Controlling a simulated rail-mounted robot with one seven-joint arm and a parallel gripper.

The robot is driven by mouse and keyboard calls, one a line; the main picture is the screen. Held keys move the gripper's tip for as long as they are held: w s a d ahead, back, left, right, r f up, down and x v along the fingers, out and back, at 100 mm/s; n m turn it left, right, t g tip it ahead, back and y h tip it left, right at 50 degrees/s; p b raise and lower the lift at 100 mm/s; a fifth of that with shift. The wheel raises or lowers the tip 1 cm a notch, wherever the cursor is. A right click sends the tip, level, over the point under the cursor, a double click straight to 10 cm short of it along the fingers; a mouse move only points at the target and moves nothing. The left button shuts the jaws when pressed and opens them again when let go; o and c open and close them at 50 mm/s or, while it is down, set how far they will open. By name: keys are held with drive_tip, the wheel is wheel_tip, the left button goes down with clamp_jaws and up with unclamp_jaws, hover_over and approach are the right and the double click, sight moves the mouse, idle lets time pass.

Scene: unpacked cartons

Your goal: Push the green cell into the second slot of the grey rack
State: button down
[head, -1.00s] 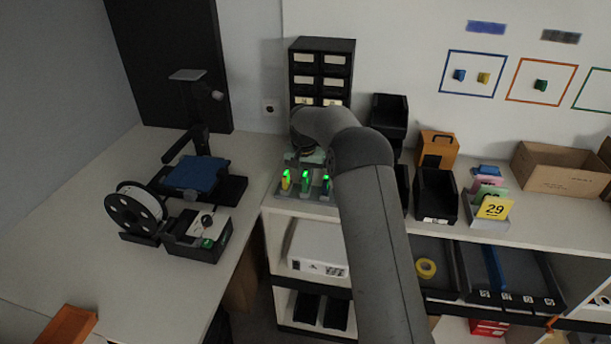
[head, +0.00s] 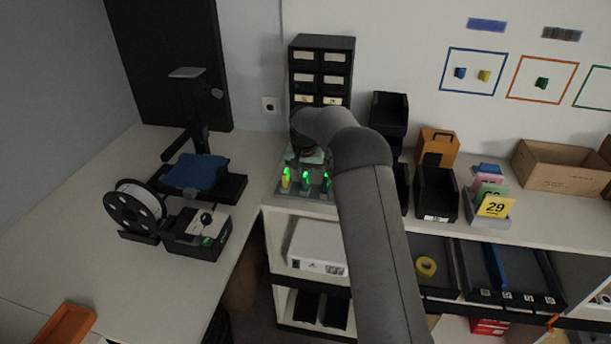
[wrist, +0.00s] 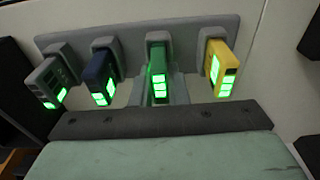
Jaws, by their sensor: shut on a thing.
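The grey rack (wrist: 222,26) spans the top of the wrist view, with several cells in a row. The green cell (wrist: 159,82) is in line with the third holder from the left there, which is second from the left in the head view (head: 305,178). My gripper (wrist: 161,92) is shut on the green cell, its grey fingers on either side. I cannot tell how deep the cell sits. The yellow cell (wrist: 221,68) is to its right in the wrist view, the blue cell (wrist: 100,78) and a dark grey cell (wrist: 50,82) to its left.
Black drawers (head: 320,72) stand behind the rack. Black bins (head: 436,194) and an orange box (head: 438,148) are to the right. A 3D printer (head: 195,175) and a white spool (head: 134,208) are on the left bench. My arm hides part of the shelf.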

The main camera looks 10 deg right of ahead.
sight(304, 189)
drive_tip(key=c, duration=1.3)
unclamp_jaws()
drive_tip(key=shift+c, duration=0.2)
wheel_tip(304, 189, up, 17)
drive_tip(key=s+b, duration=0.1)
drive_tip(key=s, duration=0.1)
drive_tip(key=shift+a+b, duration=0.35)
drive_tip(key=shift+a, duration=0.05)
